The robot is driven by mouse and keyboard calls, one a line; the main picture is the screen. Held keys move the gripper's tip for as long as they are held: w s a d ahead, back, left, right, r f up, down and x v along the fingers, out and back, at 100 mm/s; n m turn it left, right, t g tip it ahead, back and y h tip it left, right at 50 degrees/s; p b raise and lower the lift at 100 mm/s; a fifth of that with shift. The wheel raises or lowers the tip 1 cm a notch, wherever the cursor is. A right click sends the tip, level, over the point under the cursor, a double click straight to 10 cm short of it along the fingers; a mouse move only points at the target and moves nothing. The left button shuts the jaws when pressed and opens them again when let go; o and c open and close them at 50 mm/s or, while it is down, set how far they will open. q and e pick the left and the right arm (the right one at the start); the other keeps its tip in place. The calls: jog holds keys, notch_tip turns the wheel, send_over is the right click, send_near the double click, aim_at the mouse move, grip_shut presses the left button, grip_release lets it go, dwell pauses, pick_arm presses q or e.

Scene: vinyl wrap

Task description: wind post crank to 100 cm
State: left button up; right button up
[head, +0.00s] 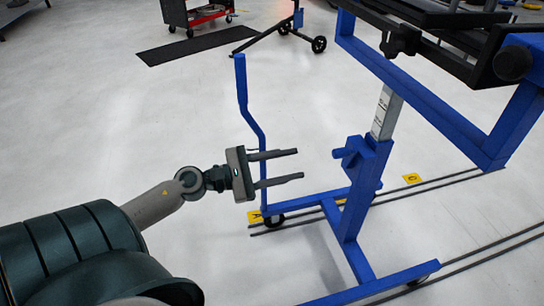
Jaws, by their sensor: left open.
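The blue post (366,190) stands upright on a blue wheeled base, with a pale inner column (386,115) bearing a printed scale sticking out of its top. The scale's figures are too small to read. A blue part that looks like the crank (350,153) juts from the post's left side. My left gripper (300,165) is open and empty, left of the crank and apart from it, its fingers pointing right. The fingers cross a bent blue upright bar (243,90) in the picture; I cannot tell whether they touch it. My right gripper is not in view.
A blue frame (425,97) with black rails overhangs at the upper right. Dark floor rails (450,182) run under the base, with yellow markers (412,178) beside them. The floor at left is clear.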

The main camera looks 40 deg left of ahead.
pick_arm(q)
jog(key=v, duration=0.4)
jog(key=shift+s, duration=0.1)
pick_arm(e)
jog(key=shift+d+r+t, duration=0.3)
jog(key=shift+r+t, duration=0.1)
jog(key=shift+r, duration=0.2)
